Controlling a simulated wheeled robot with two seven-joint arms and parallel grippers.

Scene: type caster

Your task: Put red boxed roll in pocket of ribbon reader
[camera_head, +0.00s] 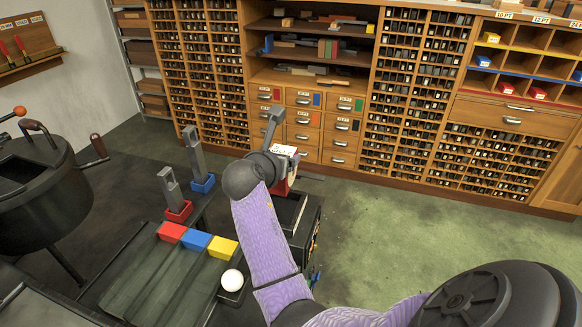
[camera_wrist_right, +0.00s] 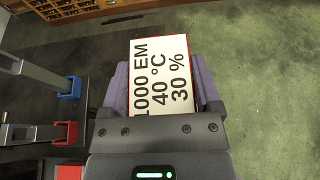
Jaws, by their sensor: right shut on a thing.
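The boxed roll (camera_head: 285,150) has a white printed top and red sides. My right gripper (camera_head: 272,160) is shut on it, above the floor. My left gripper is not in view.
Left of the arm stand grey levers in a red base (camera_head: 179,211) and a blue base (camera_head: 203,184). Red, blue and yellow blocks (camera_head: 196,241) line a dark sloped tray (camera_head: 155,275). A white ball (camera_head: 232,280) sits beside it. Green floor (camera_head: 400,220) lies free to the right.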

